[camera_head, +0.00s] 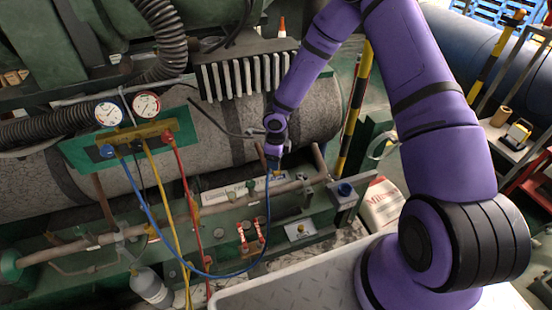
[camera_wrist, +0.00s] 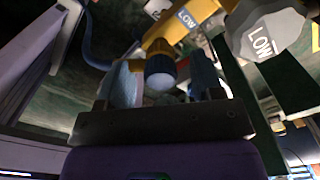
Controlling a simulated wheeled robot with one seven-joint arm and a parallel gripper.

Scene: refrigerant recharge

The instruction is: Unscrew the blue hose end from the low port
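The blue hose (camera_head: 150,215) runs from the gauge manifold (camera_head: 130,140) down in a loop and up to the pipework below my gripper (camera_head: 275,160). In the wrist view, the blue hose end (camera_wrist: 160,72) sits between the two fingers of my gripper (camera_wrist: 163,84), below a yellow fitting (camera_wrist: 205,12) labelled LOW. The fingers stand apart, with a dark gap on each side of the hose end. The low port itself is mostly hidden behind the fitting and the fingers. The blue hose (camera_wrist: 90,50) curves at the left.
A grey knob (camera_wrist: 268,35) marked LOW hangs close to the right of the fingers. Yellow (camera_head: 165,200) and red (camera_head: 188,200) hoses hang from the manifold. A finned block (camera_head: 240,75) stands above the port, and copper pipe (camera_head: 225,205) runs beside it.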

